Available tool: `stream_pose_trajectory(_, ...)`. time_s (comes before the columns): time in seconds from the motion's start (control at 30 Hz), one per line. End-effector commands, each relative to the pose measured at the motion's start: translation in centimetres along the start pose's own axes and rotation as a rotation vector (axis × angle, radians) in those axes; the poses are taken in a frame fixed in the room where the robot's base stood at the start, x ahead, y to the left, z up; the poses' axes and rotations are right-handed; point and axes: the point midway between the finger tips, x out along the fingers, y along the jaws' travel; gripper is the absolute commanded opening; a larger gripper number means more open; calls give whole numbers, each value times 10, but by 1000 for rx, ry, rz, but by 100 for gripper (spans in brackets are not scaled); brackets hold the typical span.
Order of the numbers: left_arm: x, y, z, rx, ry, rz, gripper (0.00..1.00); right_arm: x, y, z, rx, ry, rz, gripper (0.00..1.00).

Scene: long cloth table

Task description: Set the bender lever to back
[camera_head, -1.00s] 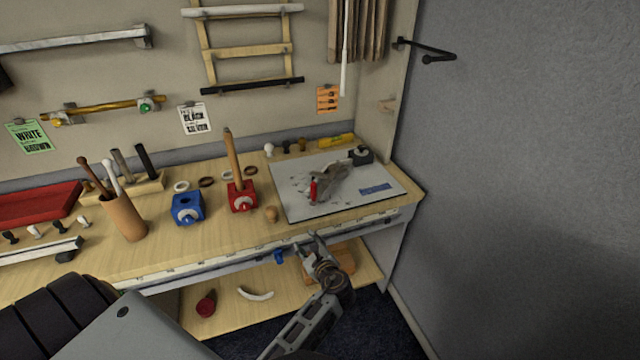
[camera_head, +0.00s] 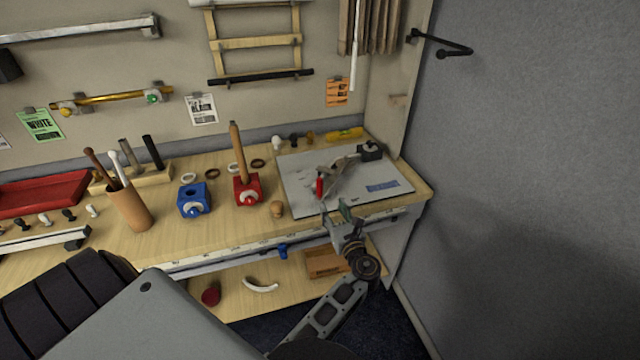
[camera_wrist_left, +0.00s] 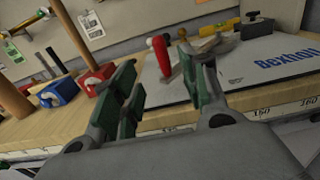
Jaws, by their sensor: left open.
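The bender (camera_head: 342,170) is a grey metal tool on a pale board (camera_head: 300,168) at the table's right end. Its lever has a red grip (camera_head: 320,187) that stands roughly upright at the near left of the tool. The red grip also shows in the left wrist view (camera_wrist_left: 159,52), beyond and between the fingers. My left gripper (camera_head: 338,212) is open and empty at the board's front edge, just in front of the red grip and apart from it. In the left wrist view its green-padded fingers (camera_wrist_left: 168,88) stand wide apart. My right gripper is not in view.
A black block (camera_head: 370,150) sits at the board's back right. A wall closes off the right side.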

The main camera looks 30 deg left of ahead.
Motion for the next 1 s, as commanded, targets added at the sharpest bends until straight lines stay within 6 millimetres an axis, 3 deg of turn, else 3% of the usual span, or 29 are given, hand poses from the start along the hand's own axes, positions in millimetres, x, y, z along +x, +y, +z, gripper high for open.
stream_pose_trajectory(0.37, 21, 0, -1, 0, -2, 1, 44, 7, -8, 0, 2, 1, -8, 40)
stream_pose_trajectory(1.0, 103, 0, -2, -2, -1, 1, 44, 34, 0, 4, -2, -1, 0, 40)
